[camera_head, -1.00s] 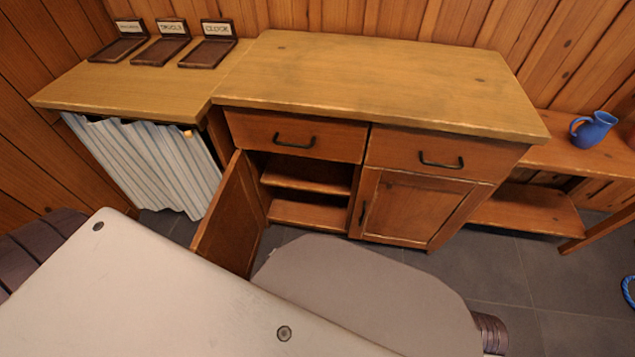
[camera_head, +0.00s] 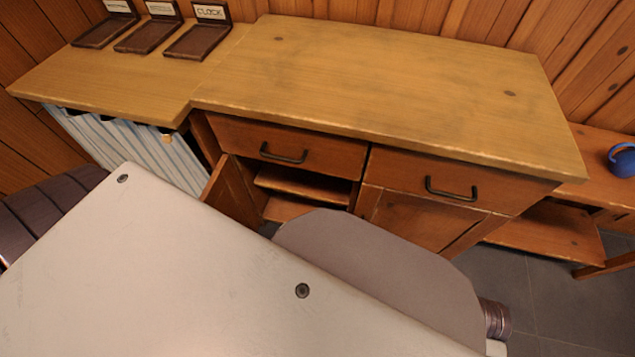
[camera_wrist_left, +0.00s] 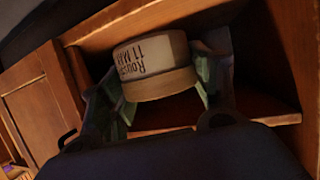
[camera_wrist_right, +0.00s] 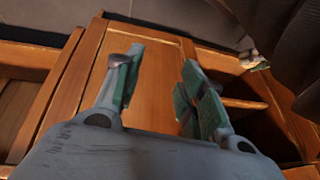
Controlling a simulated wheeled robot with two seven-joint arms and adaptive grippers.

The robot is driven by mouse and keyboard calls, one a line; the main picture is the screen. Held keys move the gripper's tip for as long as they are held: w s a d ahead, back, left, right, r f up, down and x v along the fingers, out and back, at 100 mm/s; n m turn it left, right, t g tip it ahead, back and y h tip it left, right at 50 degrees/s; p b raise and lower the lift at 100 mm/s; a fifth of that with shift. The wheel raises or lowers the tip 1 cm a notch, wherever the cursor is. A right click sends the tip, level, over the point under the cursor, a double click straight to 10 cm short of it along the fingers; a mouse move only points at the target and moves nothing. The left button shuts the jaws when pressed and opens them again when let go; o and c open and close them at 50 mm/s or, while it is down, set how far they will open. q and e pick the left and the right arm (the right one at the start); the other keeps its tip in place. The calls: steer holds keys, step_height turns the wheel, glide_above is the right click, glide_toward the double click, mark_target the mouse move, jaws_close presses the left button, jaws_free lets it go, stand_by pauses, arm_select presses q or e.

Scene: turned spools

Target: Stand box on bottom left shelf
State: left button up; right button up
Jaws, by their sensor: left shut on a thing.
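In the left wrist view, a round cream box (camera_wrist_left: 150,57) with dark lettering and a tan lower band sits between the fingers of my left gripper (camera_wrist_left: 165,85). That gripper is shut on it, at the opening of a wooden cabinet compartment. A shelf board (camera_wrist_left: 262,107) shows behind and below the box in the picture; I cannot tell whether they touch. In the head view the open left compartment shows an upper shelf (camera_head: 305,184) and a bottom shelf (camera_head: 286,208), partly covered. My right gripper (camera_wrist_right: 160,85) is open and empty, before the closed cabinet door (camera_wrist_right: 140,65).
The open left door (camera_head: 228,192) stands out beside the compartment. Two drawers with dark handles lie above, under a bare countertop (camera_head: 400,85). Several labelled stands (camera_head: 198,40) stand on the left counter. A blue jug (camera_head: 624,160) is at the far right.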

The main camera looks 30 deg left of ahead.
arm_select(q)
steer(key=shift+w, duration=0.3)
arm_select(e)
steer(key=shift+w, duration=0.3)
arm_select(q)
steer(key=shift+w+a, duration=0.1)
steer(key=shift+w, duration=0.35)
steer(key=shift+w+a+f+b, duration=0.55)
steer(key=shift+w+b, duration=0.75)
steer(key=shift+w, duration=1.75)
steer(key=shift+w+a+f+b, duration=0.6)
steer(key=shift+w+b, duration=0.75)
steer(key=shift+w, duration=1.7)
steer(key=shift+w+a+f+b, duration=0.55)
steer(key=shift+w+b, duration=0.75)
steer(key=shift+w, duration=1.75)
arm_select(e)
step_height(320, 180, down, 13)
steer(key=w+a+m+t+y, duration=0.1)
steer(key=a+t+y, duration=0.1)
steer(key=shift+a+r, duration=0.15)
steer(key=shift+a, duration=0.25)
arm_select(q)
steer(key=shift+a, duration=0.15)
